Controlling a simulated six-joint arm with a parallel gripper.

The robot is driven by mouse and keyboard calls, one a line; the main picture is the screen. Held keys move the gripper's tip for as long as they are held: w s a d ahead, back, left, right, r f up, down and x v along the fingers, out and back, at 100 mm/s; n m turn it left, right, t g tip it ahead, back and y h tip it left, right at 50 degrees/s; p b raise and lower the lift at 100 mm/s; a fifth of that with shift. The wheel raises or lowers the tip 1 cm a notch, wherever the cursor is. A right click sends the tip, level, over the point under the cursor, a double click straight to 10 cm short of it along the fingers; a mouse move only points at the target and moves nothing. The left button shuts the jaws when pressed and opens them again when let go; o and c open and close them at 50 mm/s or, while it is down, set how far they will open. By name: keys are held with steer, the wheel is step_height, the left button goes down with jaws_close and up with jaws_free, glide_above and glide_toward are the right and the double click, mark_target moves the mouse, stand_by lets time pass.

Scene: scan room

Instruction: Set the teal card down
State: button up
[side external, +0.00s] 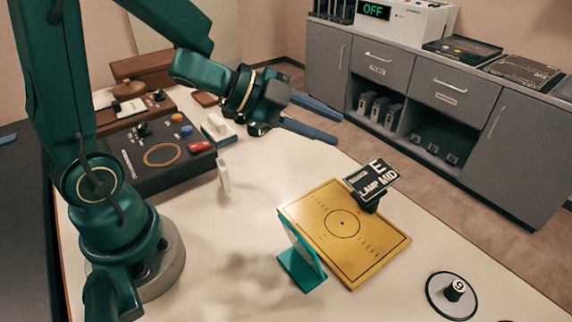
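The teal card (301,264) is at the near left edge of a gold plate (343,222) on the pale table. One part of it stands up at a slant and a teal part lies low at its foot. I cannot tell if it touches the plate, or if the low part is a separate stand. My gripper (338,128) is open, with its two blue-grey fingers apart and nothing between them. It is above the table, up and behind the card, clear of it.
A round disc with a black knob (453,295) lies at the front right. A dark control panel (160,155) and a small white upright piece (223,177) are at the left. Grey cabinets (440,110) stand behind.

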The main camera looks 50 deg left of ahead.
steer(key=a+r+n+t+y, duration=0.2)
steer(key=a+r+n+y, duration=0.2)
steer(key=a+n+y, duration=0.15)
steer(key=s+a+f+n+g+y, duration=0.1)
steer(key=s+n+g+y, duration=0.2)
steer(key=s+n, duration=0.5)
steer(key=shift+s+f+g, duration=0.25)
steer(key=shift+s+g, duration=0.55)
steer(key=shift+s, duration=0.45)
steer(key=shift+o, duration=0.4)
steer(key=s+d+f+n+g+h, duration=0.1)
steer(key=s+d+g+h, duration=0.1)
steer(key=s+d, duration=0.2)
steer(key=shift+s+f, duration=0.25)
steer(key=shift+s, duration=0.9)
steer(key=shift+d, duration=0.1)
